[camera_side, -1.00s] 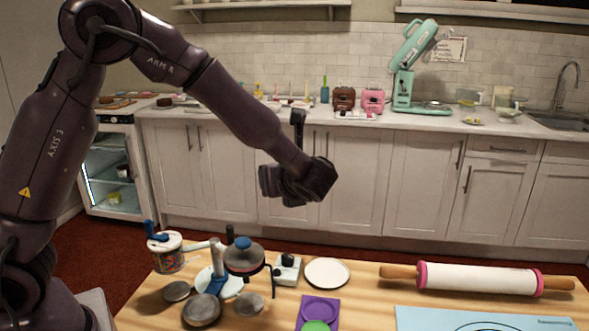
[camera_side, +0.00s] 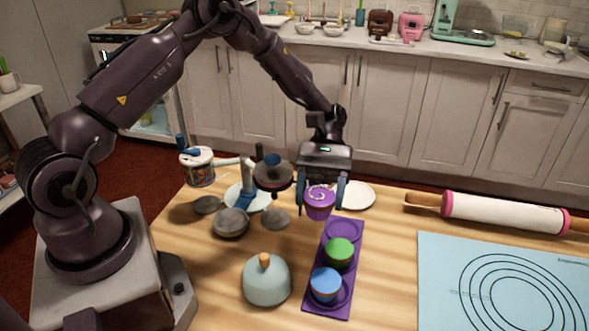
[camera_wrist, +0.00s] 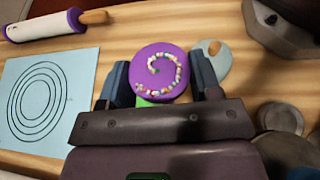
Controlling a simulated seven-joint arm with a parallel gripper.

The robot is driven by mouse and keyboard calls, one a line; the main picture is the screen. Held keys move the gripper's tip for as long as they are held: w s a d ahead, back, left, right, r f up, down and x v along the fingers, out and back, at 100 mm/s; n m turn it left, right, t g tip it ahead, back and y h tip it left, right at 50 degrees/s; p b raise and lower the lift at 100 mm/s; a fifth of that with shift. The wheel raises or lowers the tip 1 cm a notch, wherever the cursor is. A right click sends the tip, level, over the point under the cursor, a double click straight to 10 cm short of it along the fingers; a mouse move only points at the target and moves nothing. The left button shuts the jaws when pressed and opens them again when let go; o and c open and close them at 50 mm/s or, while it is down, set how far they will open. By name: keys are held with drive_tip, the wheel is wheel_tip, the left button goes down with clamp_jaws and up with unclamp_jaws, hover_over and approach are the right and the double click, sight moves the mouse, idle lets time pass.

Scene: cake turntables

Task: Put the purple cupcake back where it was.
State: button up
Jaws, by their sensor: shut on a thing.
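The purple cupcake (camera_side: 319,207), topped with a swirl of colored sprinkles, is between the blue fingers of my gripper (camera_side: 321,194). My gripper is shut on it and holds it upright near the far end of the purple tray (camera_side: 356,243). In the wrist view the cupcake (camera_wrist: 160,73) fills the space between the fingers (camera_wrist: 160,84). The tray's far round well looks empty. A green cupcake (camera_side: 339,251) sits in the middle well and a blue cupcake (camera_side: 326,284) in the near one. In the wrist view the purple cupcake hides most of the green one.
A pale dome with an orange knob (camera_side: 266,280) stands left of the tray. A turntable stand (camera_side: 272,172) with metal pans is at the left, near a tub (camera_side: 198,166). A white plate (camera_side: 357,195) lies behind my gripper. A rolling pin (camera_side: 500,212) and blue mat (camera_side: 450,262) lie right.

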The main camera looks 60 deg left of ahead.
sight(339, 232)
drive_tip(key=shift+w+a+f+n+t+h, duration=0.55)
drive_tip(key=shift+w+f+n+t, duration=0.65)
drive_tip(key=shift+f, duration=0.85)
drive_tip(key=shift+w+a+f+n+t+h, duration=0.55)
drive_tip(key=shift+w+f+n+t, duration=0.25)
drive_tip(key=shift+w+f, duration=1.05)
drive_tip(key=shift+w+a+f+n+t+h, duration=0.4)
drive_tip(key=shift+w+a+f+n+t, duration=0.45)
drive_tip(key=shift+f, duration=1.4)
drive_tip(key=shift+w+d+f+t, duration=0.2)
drive_tip(key=shift+w+f+t, duration=0.1)
drive_tip(key=shift+f, duration=0.2)
drive_tip(key=o, duration=1.1)
drive_tip(key=shift+a, duration=0.1)
